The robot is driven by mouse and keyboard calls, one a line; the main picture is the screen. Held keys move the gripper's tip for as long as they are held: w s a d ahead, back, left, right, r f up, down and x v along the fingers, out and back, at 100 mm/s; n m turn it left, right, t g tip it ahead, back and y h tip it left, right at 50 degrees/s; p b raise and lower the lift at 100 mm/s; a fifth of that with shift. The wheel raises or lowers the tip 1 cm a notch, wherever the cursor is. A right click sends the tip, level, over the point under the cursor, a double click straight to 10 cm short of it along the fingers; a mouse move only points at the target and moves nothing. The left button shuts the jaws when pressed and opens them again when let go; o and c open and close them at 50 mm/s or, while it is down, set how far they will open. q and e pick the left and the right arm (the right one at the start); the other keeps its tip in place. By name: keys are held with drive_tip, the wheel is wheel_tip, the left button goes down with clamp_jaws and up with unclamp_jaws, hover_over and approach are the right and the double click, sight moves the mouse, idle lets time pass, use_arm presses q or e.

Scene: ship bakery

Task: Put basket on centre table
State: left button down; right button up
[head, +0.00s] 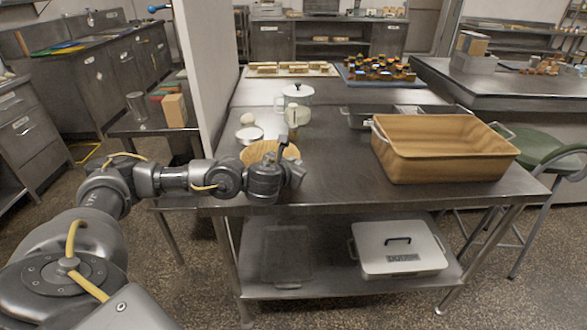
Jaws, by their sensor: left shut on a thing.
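A round tan basket (258,149) shows behind my left gripper, over the left front part of the steel centre table (335,182). My left gripper (283,148) is shut on the basket near its right front side. The gripper and wrist cover the front of the basket, so I cannot tell whether its base touches the table top. My right gripper is not in view.
A large tan bin with metal handles (440,150) stands at the table's right. A white-lidded pot (298,95), a jar (249,134) and a metal tray (365,117) stand behind. A partition (205,60) borders the left. The front middle is bare.

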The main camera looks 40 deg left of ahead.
use_arm(q)
drive_tip(key=shift+d+r, duration=0.1)
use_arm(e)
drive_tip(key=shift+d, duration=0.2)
use_arm(q)
drive_tip(key=c, duration=1.5)
unclamp_jaws()
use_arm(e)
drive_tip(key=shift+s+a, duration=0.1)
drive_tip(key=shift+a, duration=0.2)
